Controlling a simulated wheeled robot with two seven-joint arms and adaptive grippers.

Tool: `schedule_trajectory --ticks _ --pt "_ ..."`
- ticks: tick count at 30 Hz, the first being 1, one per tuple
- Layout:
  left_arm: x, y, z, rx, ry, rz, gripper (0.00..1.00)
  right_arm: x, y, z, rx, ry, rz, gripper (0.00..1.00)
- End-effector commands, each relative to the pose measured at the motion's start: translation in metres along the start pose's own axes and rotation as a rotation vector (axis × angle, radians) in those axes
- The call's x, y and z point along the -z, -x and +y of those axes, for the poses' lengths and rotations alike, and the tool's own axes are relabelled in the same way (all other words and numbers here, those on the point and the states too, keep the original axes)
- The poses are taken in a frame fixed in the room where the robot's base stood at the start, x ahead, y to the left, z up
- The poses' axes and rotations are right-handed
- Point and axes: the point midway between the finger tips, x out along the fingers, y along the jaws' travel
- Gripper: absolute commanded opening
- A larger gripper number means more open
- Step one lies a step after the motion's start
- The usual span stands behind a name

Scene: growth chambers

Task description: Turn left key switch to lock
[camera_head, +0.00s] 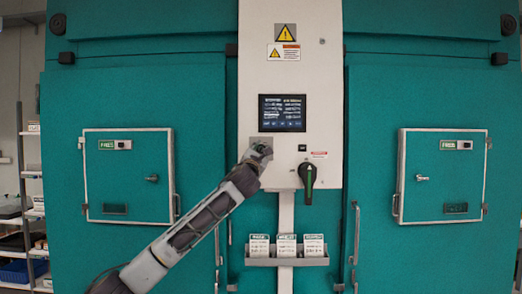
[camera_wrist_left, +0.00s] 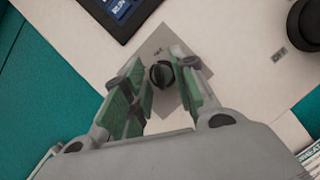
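The key switch is a small round black knob (camera_wrist_left: 162,74) on a grey square plate (camera_wrist_left: 157,45), below the screen on the white control panel. In the head view the plate (camera_head: 256,141) shows only in part, and my left gripper (camera_head: 261,151) covers most of the switch. In the left wrist view the gripper (camera_wrist_left: 164,80) is open, its green-padded fingers on either side of the knob. A gap shows between the knob and the right finger; contact on the left side is unclear. My right gripper is not in view.
The white panel (camera_head: 328,92) carries a dark screen (camera_head: 282,113) and a black rotary handle (camera_head: 307,181) right of the gripper. A card rack (camera_head: 288,262) hangs below. Teal chambers with small hatches (camera_head: 128,176) (camera_head: 441,176) flank the panel. Shelves (camera_head: 30,215) stand far left.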

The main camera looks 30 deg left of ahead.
Motion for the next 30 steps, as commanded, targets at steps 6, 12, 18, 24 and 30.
schedule_trajectory --ticks 6,12,18,24,30 --pt "0.0 -0.011 0.0 0.001 -0.001 0.0 0.28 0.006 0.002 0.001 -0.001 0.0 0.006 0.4" --pt "0.0 -0.014 -0.001 0.001 -0.001 0.0 0.28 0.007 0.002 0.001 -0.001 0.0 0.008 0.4" --pt "0.0 -0.014 -0.001 0.001 -0.001 0.0 0.28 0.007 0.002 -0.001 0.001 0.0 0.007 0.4" --pt "0.0 -0.014 -0.001 0.001 -0.001 0.0 0.02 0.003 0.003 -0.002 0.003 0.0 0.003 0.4" --pt "0.0 -0.014 -0.001 0.0 0.001 0.0 0.0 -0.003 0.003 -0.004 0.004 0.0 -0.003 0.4"
